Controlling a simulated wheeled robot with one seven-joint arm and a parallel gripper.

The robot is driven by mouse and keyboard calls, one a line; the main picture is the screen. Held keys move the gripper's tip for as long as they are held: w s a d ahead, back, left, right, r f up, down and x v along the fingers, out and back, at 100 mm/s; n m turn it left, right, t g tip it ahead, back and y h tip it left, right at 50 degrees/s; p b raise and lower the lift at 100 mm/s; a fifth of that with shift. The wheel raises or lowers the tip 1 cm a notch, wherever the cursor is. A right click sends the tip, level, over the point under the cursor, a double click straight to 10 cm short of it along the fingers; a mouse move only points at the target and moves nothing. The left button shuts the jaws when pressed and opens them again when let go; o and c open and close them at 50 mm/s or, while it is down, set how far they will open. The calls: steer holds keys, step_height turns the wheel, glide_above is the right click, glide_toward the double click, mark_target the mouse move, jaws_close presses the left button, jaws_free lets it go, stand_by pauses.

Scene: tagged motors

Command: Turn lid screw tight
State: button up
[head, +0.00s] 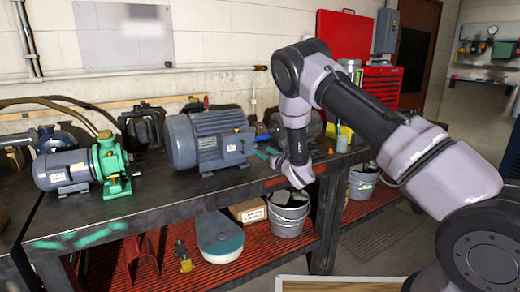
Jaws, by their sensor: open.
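A large grey-blue motor (208,138) stands on the dark workbench (150,203), with a box on its right side. A smaller grey motor (64,170) with a green pump part (110,165) stands at the bench's left. I cannot make out a lid screw on either; it is too small or hidden. My gripper (296,176) points down near the bench's front edge, right of the large motor and apart from it. It is open, and I see nothing held in it. My forearm hides part of the bench behind it.
Small tools and bottles (342,138) stand behind and right of my gripper. The bench top between the two motors is fairly clear. A red tool chest (382,84) stands behind.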

mark_target(256, 146)
steer(key=x, duration=0.5)
steer(key=shift+w+a, duration=0.25)
steer(key=shift+a, duration=0.05)
jaws_close()
